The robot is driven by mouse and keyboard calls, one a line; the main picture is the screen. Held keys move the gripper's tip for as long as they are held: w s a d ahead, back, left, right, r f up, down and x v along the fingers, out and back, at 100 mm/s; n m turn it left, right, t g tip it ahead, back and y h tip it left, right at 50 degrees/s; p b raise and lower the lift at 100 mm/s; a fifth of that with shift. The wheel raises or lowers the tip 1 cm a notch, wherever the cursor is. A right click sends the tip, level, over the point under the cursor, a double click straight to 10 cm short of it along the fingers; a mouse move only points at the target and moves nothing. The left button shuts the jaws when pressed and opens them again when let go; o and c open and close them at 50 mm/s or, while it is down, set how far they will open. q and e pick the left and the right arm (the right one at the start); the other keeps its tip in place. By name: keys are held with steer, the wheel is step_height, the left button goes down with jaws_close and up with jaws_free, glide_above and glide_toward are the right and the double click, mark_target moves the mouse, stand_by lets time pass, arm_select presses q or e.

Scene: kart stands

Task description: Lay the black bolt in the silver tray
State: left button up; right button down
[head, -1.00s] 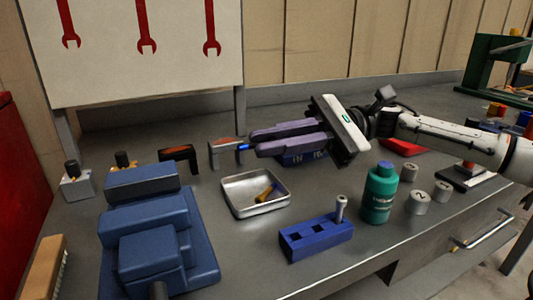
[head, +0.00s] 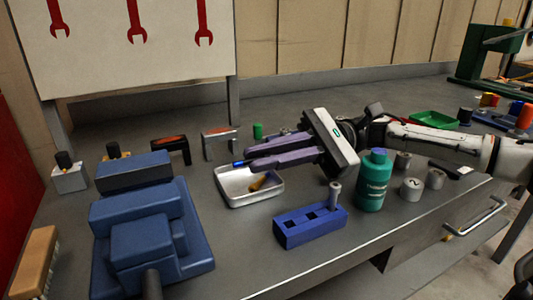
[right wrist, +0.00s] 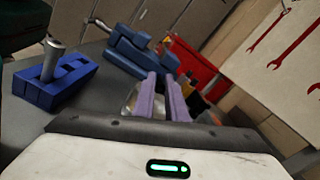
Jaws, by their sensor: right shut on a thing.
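The silver tray (head: 222,190) is a shallow square dish on the bench, with a small brass-coloured piece (head: 259,183) lying in it. My right gripper (head: 249,159) reaches in from the right, its purple fingers above the tray's far part. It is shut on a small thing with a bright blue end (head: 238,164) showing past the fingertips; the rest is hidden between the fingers. I cannot make out a black bolt. In the right wrist view the fingers (right wrist: 163,90) hide the held thing, and part of the tray (right wrist: 130,101) shows beside them. My left gripper is not in view.
A blue vise (head: 150,225) stands left of the tray. A blue block with holes and a grey pin (head: 310,225) and a green bottle (head: 373,182) stand to the right. Two small clamp-like brackets (head: 220,143) stand behind.

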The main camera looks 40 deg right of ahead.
steer(key=c, duration=1.7)
jaws_free()
step_height(320, 180, up, 10)
steer(key=shift+r+p, duration=0.1)
steer(key=shift+p, duration=0.55)
